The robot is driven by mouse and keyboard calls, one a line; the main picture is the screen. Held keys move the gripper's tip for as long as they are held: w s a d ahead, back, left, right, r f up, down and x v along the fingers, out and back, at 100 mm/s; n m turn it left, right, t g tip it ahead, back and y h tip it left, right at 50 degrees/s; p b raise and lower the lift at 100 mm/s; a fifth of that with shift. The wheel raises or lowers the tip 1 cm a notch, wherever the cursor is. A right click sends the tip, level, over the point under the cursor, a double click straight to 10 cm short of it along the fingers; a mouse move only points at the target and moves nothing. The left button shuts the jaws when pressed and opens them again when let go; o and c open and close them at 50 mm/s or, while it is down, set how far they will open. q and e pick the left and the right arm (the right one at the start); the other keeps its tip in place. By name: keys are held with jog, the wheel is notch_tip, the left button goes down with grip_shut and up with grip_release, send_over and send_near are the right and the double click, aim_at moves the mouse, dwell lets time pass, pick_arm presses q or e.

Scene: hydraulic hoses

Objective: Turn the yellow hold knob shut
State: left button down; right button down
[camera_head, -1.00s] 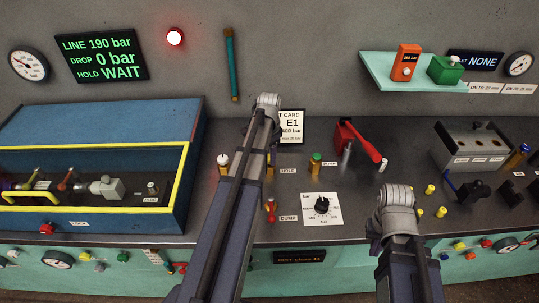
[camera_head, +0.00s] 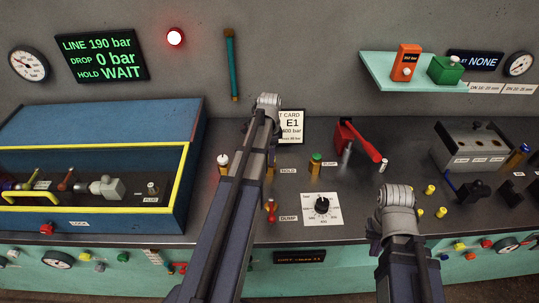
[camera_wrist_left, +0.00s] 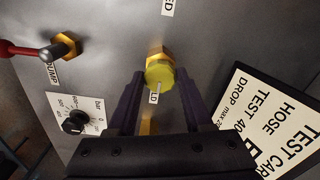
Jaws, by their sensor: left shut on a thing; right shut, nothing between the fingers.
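The yellow hold knob (camera_wrist_left: 160,76) sits on a brass fitting in the left wrist view, with a pale pointer line on its face. A label partly reading "LD" is beside it. My left gripper (camera_wrist_left: 155,82) has a finger on each side of the knob and is shut on it. In the head view my left arm hides most of the knob, near the HOLD label (camera_head: 288,171). My right arm (camera_head: 396,210) stands over the bench's right front; its fingers are hidden behind it. The wall display (camera_head: 102,58) reads line 190 bar, drop 0 bar, hold WAIT.
A test card (camera_head: 292,125) stands behind the knob. The red dump valve (camera_head: 271,210) and a black dial (camera_head: 322,205) are in front.

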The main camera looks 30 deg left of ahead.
pick_arm(q)
jog(key=shift+c, duration=1.5)
grip_release()
notch_tip(320, 180, up, 8)
jog(key=p, duration=0.8)
jog(key=shift+f, duration=0.1)
jog(key=shift+s+d, duration=0.1)
jog(key=shift+d, duration=0.3)
jog(key=s+d+f+n+b, duration=0.1)
jog(key=s+d, duration=0.4)
jog(key=d, duration=0.5)
jog(key=s+d+f+n+b, duration=0.1)
jog(key=s+d+n, duration=0.1)
jog(key=s+d, duration=0.4)
jog(key=s+d+f+n+y+b, duration=0.1)
jog(key=s+d, duration=0.4)
jog(key=d, duration=0.9)
jog(key=shift+s+n, duration=0.25)
jog(key=shift+n, duration=0.25)
